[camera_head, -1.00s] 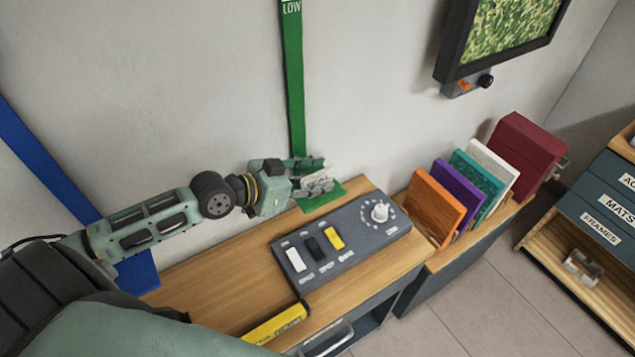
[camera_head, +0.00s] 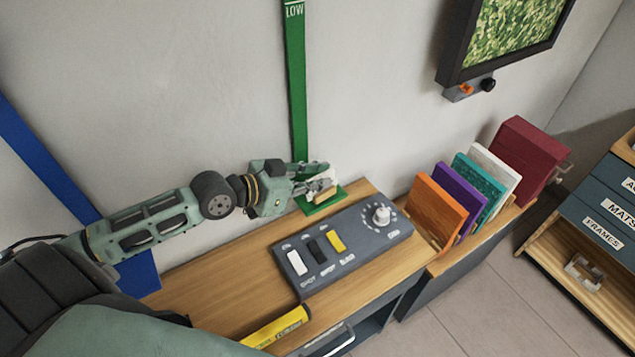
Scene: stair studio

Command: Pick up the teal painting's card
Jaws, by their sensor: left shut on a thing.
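My left gripper (camera_head: 314,184) is shut on a small pale card (camera_head: 326,179), just above the green pad (camera_head: 331,199) at the back of the wooden bench. A tan edge shows low between the fingers. The fingers hide part of the card, and its lettering cannot be read now. The teal painting (camera_head: 481,186) stands on edge among several coloured panels to the right, well apart from the gripper. My right gripper is out of view.
A dark control box (camera_head: 343,248) with switches and a white dial lies on the wooden bench (camera_head: 215,283), near the gripper. A yellow bar (camera_head: 275,327) lies at the front edge. A framed green picture (camera_head: 510,38) hangs at upper right. Drawers (camera_head: 608,205) stand at far right.

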